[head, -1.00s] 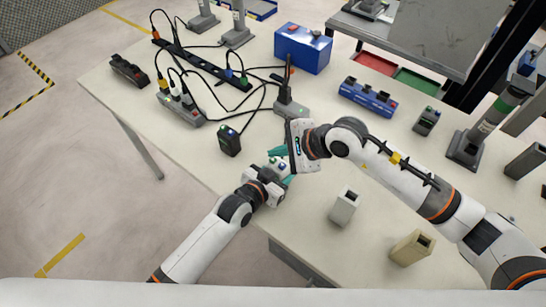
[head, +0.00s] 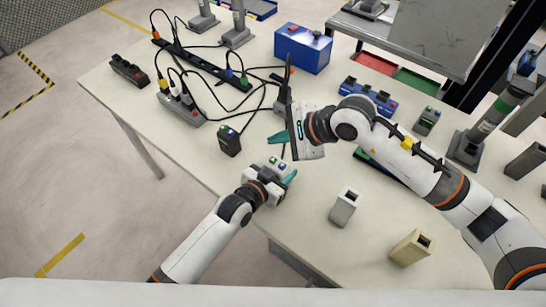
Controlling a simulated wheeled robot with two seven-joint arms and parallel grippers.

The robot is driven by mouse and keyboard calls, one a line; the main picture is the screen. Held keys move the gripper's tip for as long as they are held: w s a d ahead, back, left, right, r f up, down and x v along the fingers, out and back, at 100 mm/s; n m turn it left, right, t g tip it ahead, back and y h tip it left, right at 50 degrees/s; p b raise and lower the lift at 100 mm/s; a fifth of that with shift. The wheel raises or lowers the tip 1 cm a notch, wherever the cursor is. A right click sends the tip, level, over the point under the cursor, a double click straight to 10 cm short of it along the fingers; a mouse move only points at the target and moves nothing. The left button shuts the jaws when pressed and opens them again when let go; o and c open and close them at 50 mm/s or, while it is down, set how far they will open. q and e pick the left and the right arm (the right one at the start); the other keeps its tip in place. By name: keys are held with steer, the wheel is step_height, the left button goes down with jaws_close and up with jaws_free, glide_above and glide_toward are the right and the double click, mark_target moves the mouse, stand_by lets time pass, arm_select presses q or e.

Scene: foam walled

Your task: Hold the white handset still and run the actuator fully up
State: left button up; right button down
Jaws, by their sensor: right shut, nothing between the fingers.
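The white handset (head: 275,165) with blue and green buttons is at the table's near edge, in the fingers of my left gripper (head: 284,177). Its lower part is hidden by the gripper. My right gripper (head: 278,138) is shut and empty, with its teal fingertips above and slightly beyond the handset, apart from it in the picture. Grey columns on feet stand at the back (head: 238,32) and at the right (head: 480,130). I cannot tell which one is the actuator.
A black power strip (head: 205,66), a grey socket block (head: 180,108) and cables lie at the left. A black box (head: 228,141) is left of the handset. A blue case (head: 302,48) is at the back. Grey (head: 345,206) and beige (head: 412,246) holders stand at the front right.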

arm_select(q)
steer(key=o, duration=1.1)
